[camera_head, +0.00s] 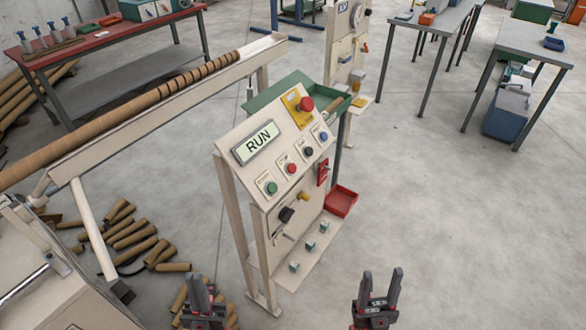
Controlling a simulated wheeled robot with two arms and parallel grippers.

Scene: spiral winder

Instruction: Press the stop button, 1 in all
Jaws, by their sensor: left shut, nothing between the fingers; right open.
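The slanted cream control panel (236,135) stands at the middle, with a display (257,145) reading RUN. A row of buttons runs up it: a green button (271,187), a red button (291,168), a black one (308,151) and a blue one (323,136). Their small labels are too blurred to read. A larger red mushroom button (306,104) sits on a yellow plate at the panel's top. My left gripper (203,283) is shut and empty, low in front and left of the panel. My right gripper (382,275) is open and empty, low and right of it. Neither touches the panel.
Below the buttons are a black knob (286,214), a red switch (323,172) and a red tray (341,201). A long brown tube (100,121) runs along the winder at left. Cardboard tubes (131,234) lie on the floor. Floor right of the panel is clear.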

